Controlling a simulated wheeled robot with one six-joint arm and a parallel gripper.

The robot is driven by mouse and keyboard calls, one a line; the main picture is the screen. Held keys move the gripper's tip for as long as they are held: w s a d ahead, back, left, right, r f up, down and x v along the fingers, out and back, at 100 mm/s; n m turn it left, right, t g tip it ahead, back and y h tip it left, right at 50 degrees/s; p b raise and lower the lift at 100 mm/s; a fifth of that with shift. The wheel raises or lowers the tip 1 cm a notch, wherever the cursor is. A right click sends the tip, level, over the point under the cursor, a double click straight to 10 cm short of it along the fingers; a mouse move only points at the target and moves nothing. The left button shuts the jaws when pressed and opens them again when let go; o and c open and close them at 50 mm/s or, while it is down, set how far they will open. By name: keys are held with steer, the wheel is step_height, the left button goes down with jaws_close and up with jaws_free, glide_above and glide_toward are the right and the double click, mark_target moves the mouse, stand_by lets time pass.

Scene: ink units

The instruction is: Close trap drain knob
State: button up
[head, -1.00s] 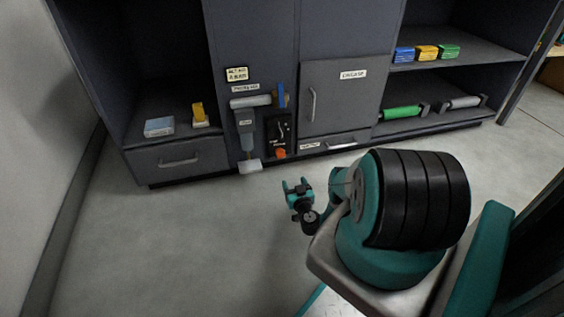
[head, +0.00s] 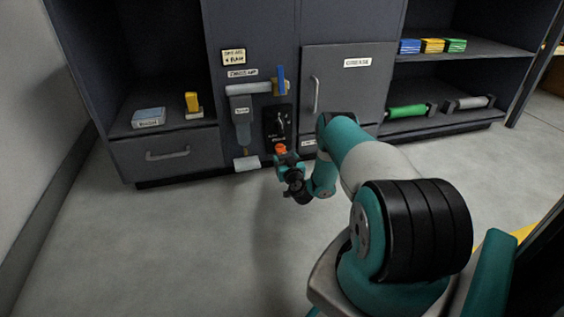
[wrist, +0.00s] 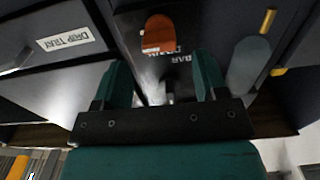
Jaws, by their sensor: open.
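The trap drain knob is an orange-red knob (head: 280,148) low on a black panel (head: 278,122) of the dark cabinet. In the wrist view the orange knob (wrist: 158,33) shows upside down, beyond the fingertips and slightly left of the middle between them. My gripper (head: 285,164) is just in front of and below the knob in the head view and partly overlaps it there. In the wrist view my gripper (wrist: 163,85) has its two teal fingers apart with nothing between them. I cannot see any contact with the knob.
A grey cylinder (head: 242,128) with a pale tray (head: 246,164) below it stands left of the panel. A blue lever (head: 281,79) is above. A cabinet door with a handle (head: 316,95) is to the right. The floor (head: 190,235) in front is clear.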

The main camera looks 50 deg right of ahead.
mark_target(282, 153)
steer(key=shift+b+x, duration=1.85)
steer(key=shift+x, duration=0.6)
steer(key=shift+r, duration=0.1)
steer(key=shift+c, duration=0.2)
steer(key=c, duration=0.9)
